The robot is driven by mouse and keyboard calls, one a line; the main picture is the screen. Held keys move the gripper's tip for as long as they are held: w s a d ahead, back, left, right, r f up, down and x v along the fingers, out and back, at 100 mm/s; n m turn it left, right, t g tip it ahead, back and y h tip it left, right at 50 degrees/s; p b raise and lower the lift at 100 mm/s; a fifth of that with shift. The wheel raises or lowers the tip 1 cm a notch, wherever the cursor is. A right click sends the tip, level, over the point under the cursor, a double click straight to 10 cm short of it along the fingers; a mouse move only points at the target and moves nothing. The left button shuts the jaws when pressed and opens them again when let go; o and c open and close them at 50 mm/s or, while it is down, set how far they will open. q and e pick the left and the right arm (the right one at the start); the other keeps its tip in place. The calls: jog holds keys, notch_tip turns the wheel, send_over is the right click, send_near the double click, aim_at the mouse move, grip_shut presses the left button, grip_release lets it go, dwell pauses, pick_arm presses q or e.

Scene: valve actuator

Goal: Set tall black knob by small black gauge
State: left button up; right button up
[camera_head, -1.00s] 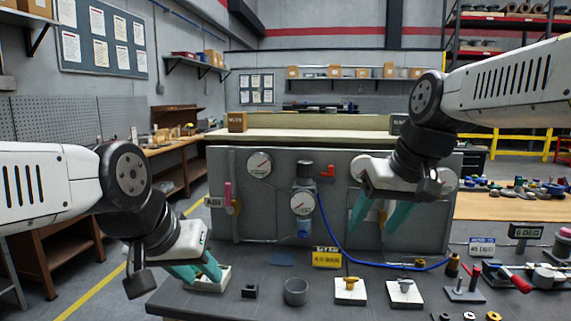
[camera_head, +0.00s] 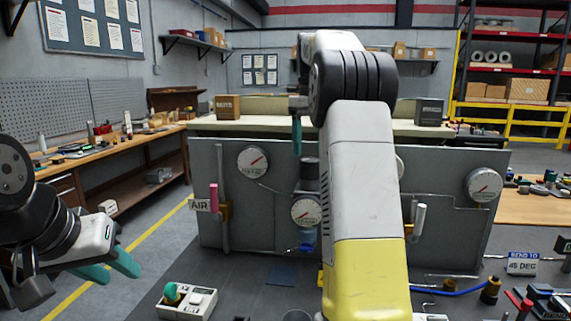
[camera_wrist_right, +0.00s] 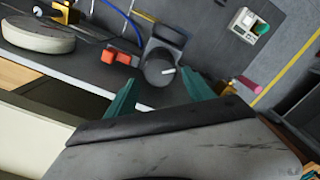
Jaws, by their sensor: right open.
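The tall black knob (camera_head: 309,168) stands upright on the regulator at the grey panel, partly covered by my right arm. The small gauge (camera_head: 305,210) with a white face and dark rim sits just below it. In the right wrist view the knob (camera_wrist_right: 157,69) shows from above with a white pointer mark. My right gripper (camera_wrist_right: 160,93) is open, its teal fingers apart and pointing toward the knob. In the head view one right finger (camera_head: 297,136) hangs left of the knob; contact is not visible. My left gripper (camera_head: 120,273) is open and empty, left of the bench.
Larger gauges (camera_head: 252,162) are on the panel (camera_head: 270,240). A pink-handled valve (camera_head: 214,196) is at left. Red handles (camera_wrist_right: 122,57) are close to the knob. A white block with a green knob (camera_head: 188,302) stands on the bench.

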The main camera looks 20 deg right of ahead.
aim_at(310, 159)
notch_tip(310, 159, down, 6)
jog(key=shift+f, duration=0.1)
jog(key=shift+c, duration=0.2)
jog(key=c, duration=1)
